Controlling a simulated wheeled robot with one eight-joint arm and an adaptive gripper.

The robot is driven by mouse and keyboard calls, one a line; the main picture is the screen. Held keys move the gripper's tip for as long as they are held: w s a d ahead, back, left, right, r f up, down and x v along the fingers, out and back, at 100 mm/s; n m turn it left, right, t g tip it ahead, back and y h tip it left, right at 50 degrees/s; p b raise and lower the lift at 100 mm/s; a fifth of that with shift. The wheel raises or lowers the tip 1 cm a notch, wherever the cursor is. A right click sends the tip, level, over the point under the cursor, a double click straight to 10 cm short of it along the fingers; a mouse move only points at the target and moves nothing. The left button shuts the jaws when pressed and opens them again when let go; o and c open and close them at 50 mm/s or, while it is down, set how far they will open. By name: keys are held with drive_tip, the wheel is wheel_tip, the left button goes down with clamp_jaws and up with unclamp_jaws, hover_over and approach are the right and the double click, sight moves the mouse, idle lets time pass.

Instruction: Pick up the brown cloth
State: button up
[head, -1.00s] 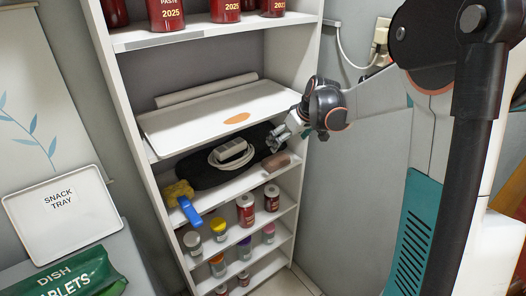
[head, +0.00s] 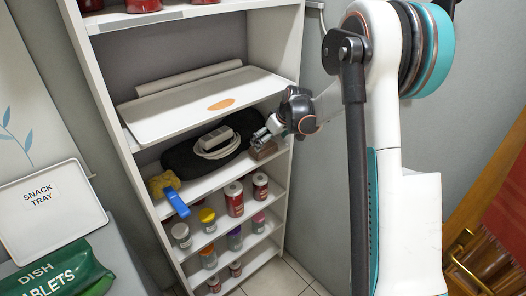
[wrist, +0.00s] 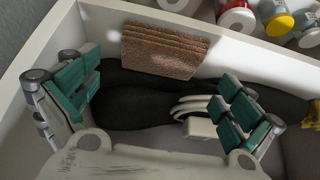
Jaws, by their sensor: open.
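The brown cloth (head: 263,150) lies at the right end of the shelf below the white tray, partly behind my gripper. In the wrist view the brown cloth (wrist: 165,52) looks like a folded, layered stack against the white shelf lip. My gripper (head: 261,135) reaches in from the right, just above the cloth. In the wrist view my gripper (wrist: 155,100) has its teal-padded fingers wide apart with nothing between them. The cloth shows beyond the fingers, toward the top of the picture.
A black bag-like item (head: 185,155) with a white power strip (head: 215,140) lies beside the cloth. The white tray (head: 160,112) is close overhead. Jars (head: 234,198) stand below.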

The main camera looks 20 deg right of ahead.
sight(264, 147)
drive_tip(key=b+x, duration=0.2)
drive_tip(key=x, duration=0.3)
drive_tip(key=shift+s+a+f, duration=0.1)
drive_tip(key=shift+s+f, duration=0.05)
drive_tip(key=shift+f, duration=0.05)
drive_tip(key=shift+r, duration=0.1)
drive_tip(key=shift+c, duration=0.2)
drive_tip(key=c, duration=0.7)
drive_tip(key=shift+o, duration=0.2)
drive_tip(key=shift+s+a+r+p, duration=0.15)
drive_tip(key=shift+s+r+p, duration=0.2)
wheel_tip(264, 147, up, 7)
drive_tip(key=p, duration=0.2)
drive_tip(key=shift+f+p, duration=0.15)
drive_tip(key=shift+p, duration=0.15)
drive_tip(key=s+a+p, duration=0.1)
drive_tip(key=s+a, duration=0.2)
drive_tip(key=s, duration=0.6)
drive_tip(key=s+a+p, duration=0.1)
drive_tip(key=s+a, duration=0.3)
drive_tip(key=s, duration=0.5)
drive_tip(key=shift+f+p, duration=0.25)
drive_tip(key=shift+p, duration=0.1)
